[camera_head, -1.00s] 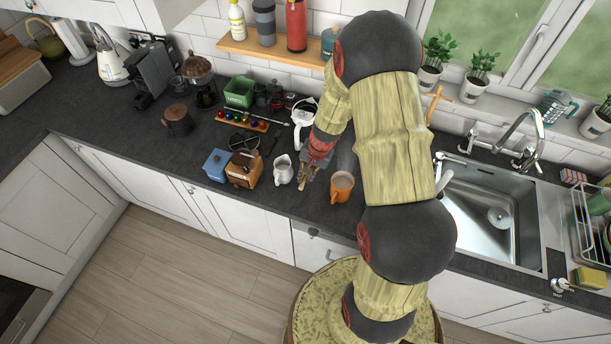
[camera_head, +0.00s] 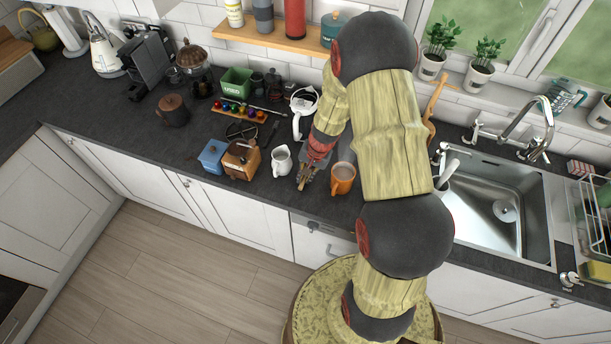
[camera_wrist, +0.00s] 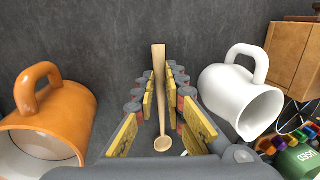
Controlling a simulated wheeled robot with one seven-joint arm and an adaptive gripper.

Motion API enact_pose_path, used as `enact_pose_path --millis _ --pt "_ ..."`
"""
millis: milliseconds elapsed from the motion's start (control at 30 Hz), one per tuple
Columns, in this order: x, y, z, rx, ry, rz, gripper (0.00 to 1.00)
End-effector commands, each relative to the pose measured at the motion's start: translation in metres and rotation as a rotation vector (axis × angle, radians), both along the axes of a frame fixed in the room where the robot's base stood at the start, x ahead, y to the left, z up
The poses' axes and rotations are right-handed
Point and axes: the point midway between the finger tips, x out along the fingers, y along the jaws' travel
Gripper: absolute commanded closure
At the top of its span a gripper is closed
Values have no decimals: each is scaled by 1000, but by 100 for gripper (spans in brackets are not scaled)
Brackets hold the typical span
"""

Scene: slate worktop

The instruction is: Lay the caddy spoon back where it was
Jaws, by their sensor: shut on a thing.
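The caddy spoon (camera_wrist: 159,90) is pale wood, with a long handle and a small round bowl. In the wrist view it lies lengthwise between the two fingers of my gripper (camera_wrist: 158,112), bowl towards the camera and handle end beyond the fingertips. My gripper is shut on it. In the head view my gripper (camera_head: 305,179) is low over the worktop, between the white jug (camera_head: 282,162) and the orange mug (camera_head: 342,179). The spoon is hard to make out there. I cannot tell whether it touches the worktop.
In the wrist view the orange mug (camera_wrist: 82,108) is close on the left and the white jug (camera_wrist: 222,92) close on the right. A wooden grinder (camera_head: 241,160) and blue box (camera_head: 212,157) stand further left. The sink (camera_head: 500,212) is right. Bare worktop (camera_wrist: 115,45) lies beyond the fingertips.

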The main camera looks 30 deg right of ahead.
Motion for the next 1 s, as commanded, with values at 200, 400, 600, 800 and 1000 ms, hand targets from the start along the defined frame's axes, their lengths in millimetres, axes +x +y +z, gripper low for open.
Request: enact_pose_path --millis 200,400,600,800,1000 --pt "0 0 0 0 0 0 99" --pt "0 0 0 0 0 0 77" --pt "0 0 0 0 0 0 67" --pt "0 0 0 0 0 0 67" --pt "-1 -1 8 0 -1 0 67"
